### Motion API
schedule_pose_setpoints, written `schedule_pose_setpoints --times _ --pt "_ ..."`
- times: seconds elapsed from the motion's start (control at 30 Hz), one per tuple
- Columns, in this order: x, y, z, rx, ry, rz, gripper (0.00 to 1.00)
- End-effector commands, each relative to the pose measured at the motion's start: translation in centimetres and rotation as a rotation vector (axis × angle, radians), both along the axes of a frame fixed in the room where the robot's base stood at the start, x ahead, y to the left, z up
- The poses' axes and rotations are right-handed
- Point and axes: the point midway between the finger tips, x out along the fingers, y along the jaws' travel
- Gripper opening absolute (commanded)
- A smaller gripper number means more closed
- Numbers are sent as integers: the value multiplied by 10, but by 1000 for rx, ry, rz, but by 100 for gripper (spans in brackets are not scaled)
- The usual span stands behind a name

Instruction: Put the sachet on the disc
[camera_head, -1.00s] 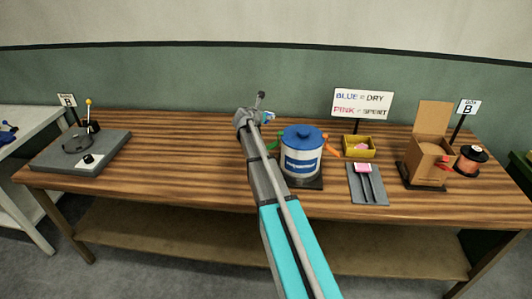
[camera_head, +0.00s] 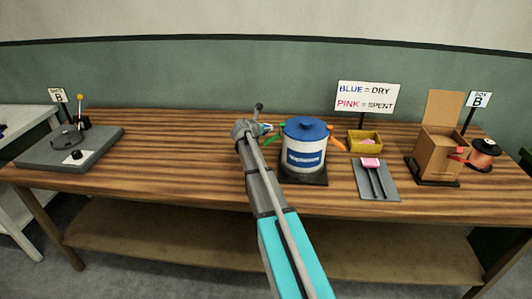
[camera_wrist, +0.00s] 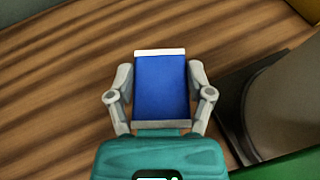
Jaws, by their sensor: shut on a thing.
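My gripper is shut on a blue sachet (camera_wrist: 161,88) with pale ends; in the wrist view its two grey fingers (camera_wrist: 161,76) grip the sachet's sides, above the wooden table. In the head view my gripper (camera_head: 265,127) is left of the blue-lidded pot, partly hidden by my wrist, and only a bit of blue shows there. A dark round disc (camera_head: 66,137) sits on a grey slab (camera_head: 95,150) at the table's left end, well to the left of my gripper.
The pot (camera_head: 304,153) stands close to my arm's right. A yellow tray (camera_head: 364,149), grey plate (camera_head: 377,190) with a pink sachet, cardboard box (camera_head: 437,155) and spool (camera_head: 486,150) lie farther right. Bare wood (camera_head: 180,160) lies between slab and arm.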

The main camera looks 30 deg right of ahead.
Motion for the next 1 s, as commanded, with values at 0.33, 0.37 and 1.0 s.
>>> schedule_pose_setpoints --times 0.33,0.37,1.0 --pt "0 -1 -1 0 0 -1 27" --pt "0 -1 -1 0 0 -1 27" --pt "-1 -3 -49 0 0 -3 27"
